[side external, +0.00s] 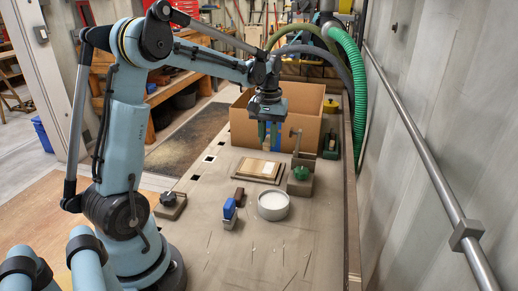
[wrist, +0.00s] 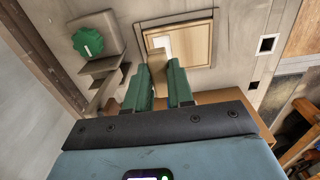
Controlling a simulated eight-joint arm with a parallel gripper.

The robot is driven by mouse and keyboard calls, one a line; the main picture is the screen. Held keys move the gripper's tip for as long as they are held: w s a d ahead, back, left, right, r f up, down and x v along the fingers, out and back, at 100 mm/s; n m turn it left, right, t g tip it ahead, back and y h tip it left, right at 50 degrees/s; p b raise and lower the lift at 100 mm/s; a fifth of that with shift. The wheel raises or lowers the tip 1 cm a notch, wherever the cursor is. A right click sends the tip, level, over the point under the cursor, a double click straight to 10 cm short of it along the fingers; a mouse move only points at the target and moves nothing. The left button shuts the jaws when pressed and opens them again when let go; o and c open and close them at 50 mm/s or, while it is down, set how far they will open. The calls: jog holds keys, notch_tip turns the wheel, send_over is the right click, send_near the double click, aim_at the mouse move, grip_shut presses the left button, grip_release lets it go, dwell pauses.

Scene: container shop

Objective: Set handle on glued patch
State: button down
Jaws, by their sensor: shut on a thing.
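My gripper (side external: 268,133) is above the grey bench, at the far side of the panel and in front of the cardboard box. In the wrist view its green fingers (wrist: 160,84) are shut on a tan wooden block, which I take for the handle (wrist: 156,63). The framed wooden panel (side external: 259,169) lies flat on the bench, apart from the gripper. The wrist view shows the panel (wrist: 203,46) beyond the fingertips. A white patch (wrist: 164,43) on it is partly covered by the handle.
An open cardboard box (side external: 237,124) stands behind. A fixture with a green knob (side external: 300,173) and upright post is right of the panel. A white round dish (side external: 273,206), a blue-topped tool (side external: 229,211) and a dark fixture (side external: 171,201) stand nearer. The front bench is largely clear.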

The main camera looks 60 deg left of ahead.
aim_at(268, 169)
jog(key=shift+w+a+f, duration=0.5)
jog(key=shift+w+a, duration=0.15)
jog(key=shift+a, duration=0.15)
jog(key=shift+f, duration=3.4)
jog(key=shift+f, duration=0.5)
jog(key=c, duration=0.9)
grip_release()
jog(key=shift+r, duration=3.5)
